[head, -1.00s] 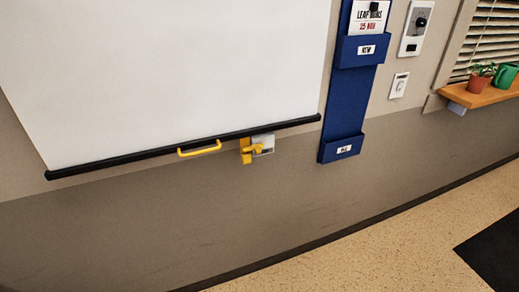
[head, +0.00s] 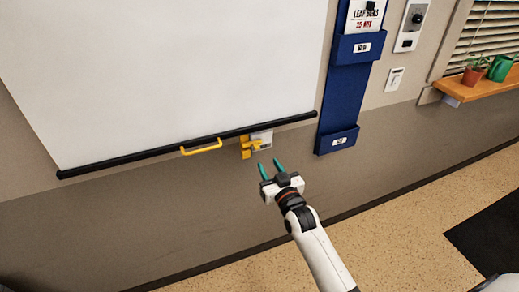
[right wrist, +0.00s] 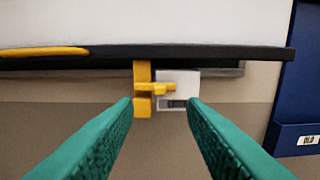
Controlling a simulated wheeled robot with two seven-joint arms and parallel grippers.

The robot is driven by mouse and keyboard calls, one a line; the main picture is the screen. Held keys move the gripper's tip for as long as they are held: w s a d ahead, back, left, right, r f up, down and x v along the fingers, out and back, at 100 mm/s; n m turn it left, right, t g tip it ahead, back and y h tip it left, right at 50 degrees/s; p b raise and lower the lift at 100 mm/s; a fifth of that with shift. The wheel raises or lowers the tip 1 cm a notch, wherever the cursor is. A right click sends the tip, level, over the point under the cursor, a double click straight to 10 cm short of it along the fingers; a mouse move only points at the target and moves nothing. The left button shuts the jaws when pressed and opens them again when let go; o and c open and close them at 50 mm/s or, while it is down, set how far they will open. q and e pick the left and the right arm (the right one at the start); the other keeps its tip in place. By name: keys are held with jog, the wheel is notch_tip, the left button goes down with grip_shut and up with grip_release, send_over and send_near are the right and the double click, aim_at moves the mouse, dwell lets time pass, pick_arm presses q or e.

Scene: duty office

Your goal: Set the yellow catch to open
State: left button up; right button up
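The yellow catch (head: 252,147) sits on the wall just under the black bottom bar of the white screen, beside a small pale plate (head: 263,140). In the right wrist view the catch (right wrist: 144,88) has an upright yellow part and a short arm pointing right across the plate (right wrist: 178,88), which has a dark slot low down. My right gripper (head: 270,168) is open and empty, with its green fingertips just below and to the right of the catch, apart from it as far as I can tell. In the right wrist view the fingers (right wrist: 163,103) spread around the catch and plate. My left gripper is not visible.
A white screen (head: 170,70) with a black bottom bar (head: 130,159) and yellow handle (head: 202,147) hangs left of the catch. A blue wall pocket (head: 343,95) is at the right. A shelf (head: 480,82) holds a plant and green mug. The wall below is bare.

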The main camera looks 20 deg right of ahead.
aim_at(258, 148)
jog(key=w, duration=0.8)
jog(key=shift+w+p, duration=0.3)
jog(key=shift+f, duration=0.1)
grip_shut()
